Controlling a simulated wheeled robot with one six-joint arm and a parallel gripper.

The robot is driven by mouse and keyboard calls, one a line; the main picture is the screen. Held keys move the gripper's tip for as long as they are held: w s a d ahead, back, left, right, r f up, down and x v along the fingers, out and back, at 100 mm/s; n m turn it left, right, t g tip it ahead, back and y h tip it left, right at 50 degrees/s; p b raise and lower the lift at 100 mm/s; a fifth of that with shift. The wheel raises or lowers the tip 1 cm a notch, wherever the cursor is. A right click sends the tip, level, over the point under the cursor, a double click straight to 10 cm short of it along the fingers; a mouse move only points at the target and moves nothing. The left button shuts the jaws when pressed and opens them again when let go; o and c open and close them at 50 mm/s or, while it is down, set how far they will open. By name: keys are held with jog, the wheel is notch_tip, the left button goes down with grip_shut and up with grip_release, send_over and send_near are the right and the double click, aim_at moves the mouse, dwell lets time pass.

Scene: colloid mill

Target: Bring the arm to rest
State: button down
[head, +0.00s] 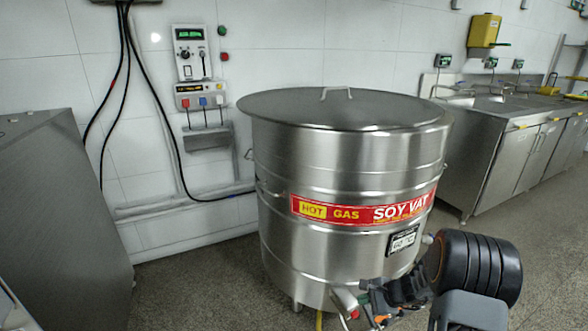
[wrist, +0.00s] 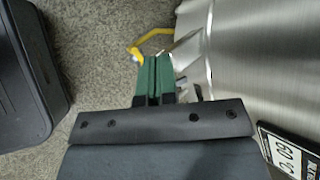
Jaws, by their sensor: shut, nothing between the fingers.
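My gripper (wrist: 153,62) shows in the wrist view with its two green fingers side by side, shut and empty. In the head view my gripper (head: 378,318) is low in front of the steel soy vat (head: 300,165), partly hidden by my own arm. The fingers point toward a bent yellow bar (wrist: 152,38) and a steel outlet beside the vat's wall. I cannot tell whether the fingertips touch either one. The vat's wall (wrist: 265,60) fills the right of the wrist view.
A steel outlet (head: 343,299) sticks out low on the vat. A grey metal cabinet (head: 55,220) stands at the left, and a steel counter (head: 490,150) runs along the right wall. Speckled floor (head: 200,285) is clear between the cabinet and vat. Control boxes (head: 190,55) hang behind.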

jog(key=s+a+r+n+h+p, duration=0.2)
jog(key=s+r+n+p, duration=0.3)
jog(key=r, duration=1.1)
jog(key=s+a+r+n+h+p, duration=0.1)
jog(key=s+r+n+h+p, duration=0.1)
jog(key=s+r+n+p, duration=0.4)
jog(key=s+a+r+n+g+h+p, duration=0.1)
jog(key=s+r+n+p, duration=0.4)
jog(key=r+p, duration=0.9)
jog(key=s+a+r+h, duration=0.1)
jog(key=s+r+h, duration=0.1)
jog(key=r, duration=1)
jog(key=shift+s+a+r+n, duration=0.25)
jog(key=shift+s+a+n, duration=0.1)
jog(key=shift+s, duration=0.5)
jog(key=shift+d, duration=0.1)
